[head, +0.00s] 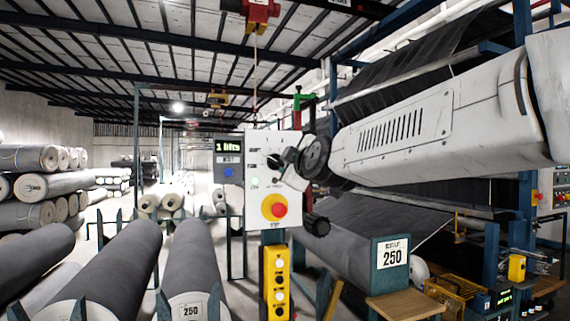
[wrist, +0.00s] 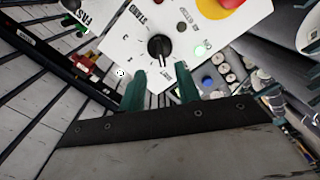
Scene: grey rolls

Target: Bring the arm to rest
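My arm (head: 420,130) reaches in from the right in the head view, its dark wrist end close to a white control panel (head: 262,222). My gripper (wrist: 160,73) shows two teal fingers standing apart in the wrist view, with nothing between them. The panel's black rotary knob (wrist: 158,47) lies just beyond the fingertips, roughly in line with the gap. Whether the fingers touch the panel is unclear. A lit green lamp (wrist: 206,81) and a red button on yellow (wrist: 232,3) are also on the panel. In the head view the wrist partly hides the panel's right side.
Large grey rolls (head: 195,255) lie at the lower left, and more rolls (head: 45,185) are stacked behind. A yellow hanging control box (head: 277,280) is below the panel.

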